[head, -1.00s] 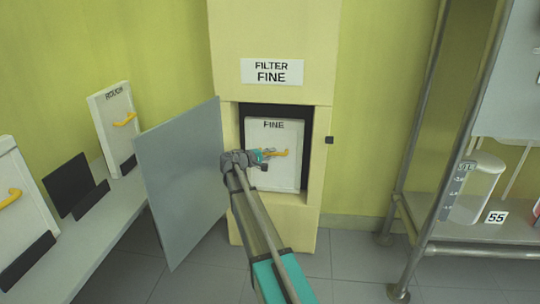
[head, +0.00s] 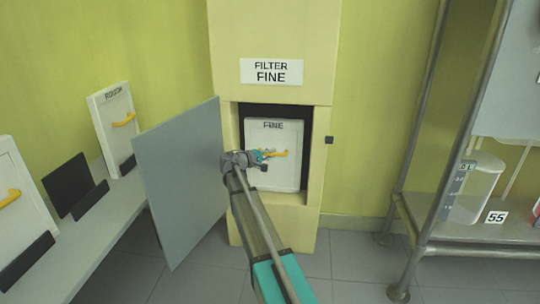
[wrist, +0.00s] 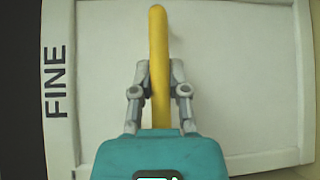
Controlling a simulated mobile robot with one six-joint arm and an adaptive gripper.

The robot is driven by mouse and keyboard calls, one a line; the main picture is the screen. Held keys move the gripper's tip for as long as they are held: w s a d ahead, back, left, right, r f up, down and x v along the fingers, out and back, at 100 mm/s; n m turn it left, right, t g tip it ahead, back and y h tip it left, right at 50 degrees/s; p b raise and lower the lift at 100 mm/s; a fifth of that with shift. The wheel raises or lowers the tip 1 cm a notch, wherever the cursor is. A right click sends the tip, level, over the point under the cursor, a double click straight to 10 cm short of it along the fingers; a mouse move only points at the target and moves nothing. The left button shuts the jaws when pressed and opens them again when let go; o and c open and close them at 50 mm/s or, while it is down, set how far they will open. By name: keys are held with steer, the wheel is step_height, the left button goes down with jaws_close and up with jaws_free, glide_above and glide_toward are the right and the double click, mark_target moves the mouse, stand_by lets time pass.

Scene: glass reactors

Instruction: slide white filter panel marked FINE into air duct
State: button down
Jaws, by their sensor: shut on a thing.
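The white filter panel marked FINE (head: 285,174) stands upright in the dark opening of the cream air duct (head: 272,223). Its FINE lettering is at the top, and a dark gap shows above it. My gripper (head: 264,157) is shut on the panel's yellow handle (head: 279,153). In the wrist view, the two fingers of my gripper (wrist: 159,90) close on either side of the yellow handle (wrist: 158,50), with the white panel face (wrist: 230,80) behind. How deep the panel sits in the opening is hard to tell.
The duct's grey door (head: 182,180) stands open to the left. A bench (head: 110,215) at left holds a panel marked ROUGH (head: 112,125), another white panel (head: 20,200) and an empty dark holder (head: 72,185). A metal-framed rack (head: 425,220) stands at right.

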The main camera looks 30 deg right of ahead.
steer(key=shift+f+b, duration=0.3)
steer(key=shift+b, duration=0.05)
stand_by(1.2)
steer(key=c, duration=0.5)
jaws_free()
steer(key=shift+c, duration=0.2)
steer(key=shift+s+a, duration=0.1)
steer(key=shift+a, duration=0.05)
steer(key=shift+a, duration=0.35)
steer(key=shift+s+a, duration=0.1)
steer(key=shift+a, duration=0.25)
steer(key=shift+a, duration=0.3)
